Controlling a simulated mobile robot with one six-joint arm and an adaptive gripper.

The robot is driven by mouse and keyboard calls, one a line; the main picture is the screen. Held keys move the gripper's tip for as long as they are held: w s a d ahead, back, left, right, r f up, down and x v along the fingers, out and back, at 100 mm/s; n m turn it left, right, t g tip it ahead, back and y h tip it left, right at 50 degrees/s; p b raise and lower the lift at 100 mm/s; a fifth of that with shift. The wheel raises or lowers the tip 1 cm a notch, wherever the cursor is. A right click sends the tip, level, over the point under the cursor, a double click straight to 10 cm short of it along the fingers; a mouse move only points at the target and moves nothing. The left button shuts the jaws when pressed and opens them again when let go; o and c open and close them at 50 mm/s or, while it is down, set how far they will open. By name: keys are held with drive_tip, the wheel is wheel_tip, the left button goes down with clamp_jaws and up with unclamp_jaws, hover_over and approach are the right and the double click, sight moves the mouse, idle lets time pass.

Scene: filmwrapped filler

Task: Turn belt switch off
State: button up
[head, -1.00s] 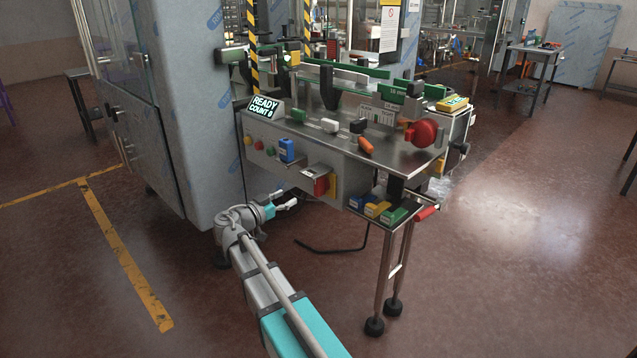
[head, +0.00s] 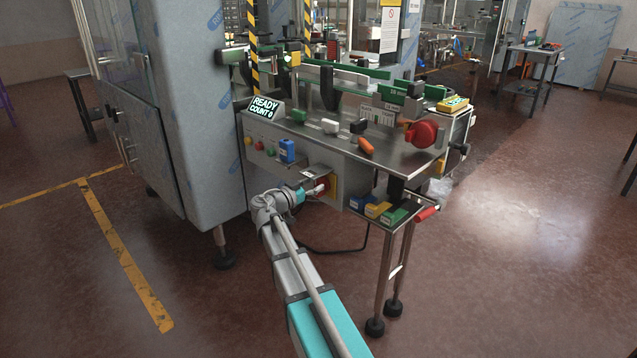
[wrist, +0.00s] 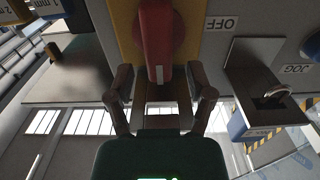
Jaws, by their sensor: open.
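The belt switch is a red handle (wrist: 157,42) on a yellow plate (wrist: 127,28), with an OFF label (wrist: 220,23) beside it that reads upside down in the wrist view. In the head view the yellow plate (head: 334,186) is on the machine's front panel, and my gripper partly covers the red handle. My gripper (head: 314,191) is open at the switch. In the wrist view its two fingers (wrist: 160,78) stand on either side of the handle's near end, with gaps showing.
A bracket with a metal hook (wrist: 262,88) and a JOG label (wrist: 297,69) are beside the switch. A blue block (head: 287,151) is left of it on the panel. Several coloured blocks (head: 377,209) lie on a lower shelf to the right. Floor in front is clear.

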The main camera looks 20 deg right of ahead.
drive_tip(key=shift+x, duration=1.4)
clamp_jaws()
